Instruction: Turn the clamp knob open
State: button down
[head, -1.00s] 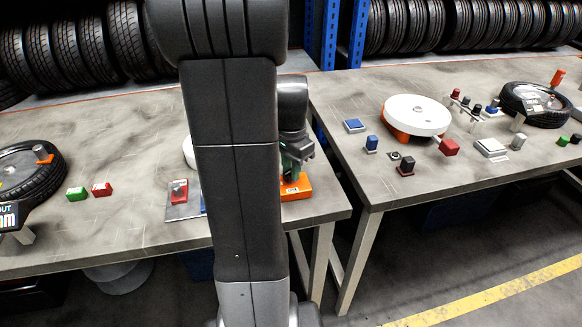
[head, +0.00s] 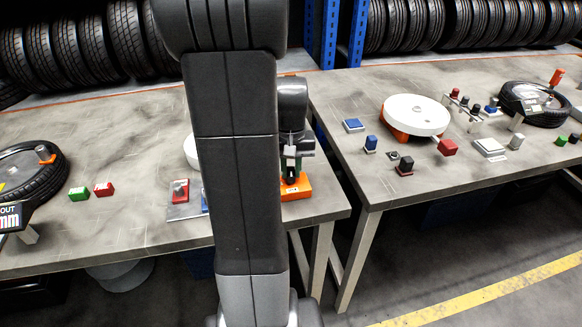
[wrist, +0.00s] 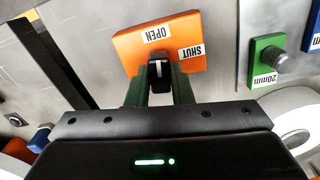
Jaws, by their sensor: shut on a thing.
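The clamp knob (wrist: 158,74) is black with a white line and sits on an orange block (wrist: 190,25) with the labels OPEN and SHUT. In the wrist view its white line points up the picture, towards the OPEN label (wrist: 158,33); the SHUT label (wrist: 190,52) is to the right. My gripper (wrist: 159,85) has its green fingers on both sides of the knob, shut on it. In the head view my gripper (head: 291,163) is over the orange block (head: 297,189) near the bench's front edge; the knob is hidden there.
A green 20mm block with a grey knob (wrist: 281,62) stands to the right in the wrist view. In the head view a red block (head: 180,190) is left of my arm. A gap separates this bench from the right bench (head: 450,175).

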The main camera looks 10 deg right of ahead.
aim_at(291, 171)
jog(key=shift+n, duration=0.8)
jog(key=c, duration=1.3)
grip_release()
jog(key=shift+r, duration=0.1)
notch_tip(291, 171, up, 14)
jog(key=shift+f+p, duration=0.15)
jog(key=shift+p, duration=0.15)
jog(key=shift+f, duration=0.1)
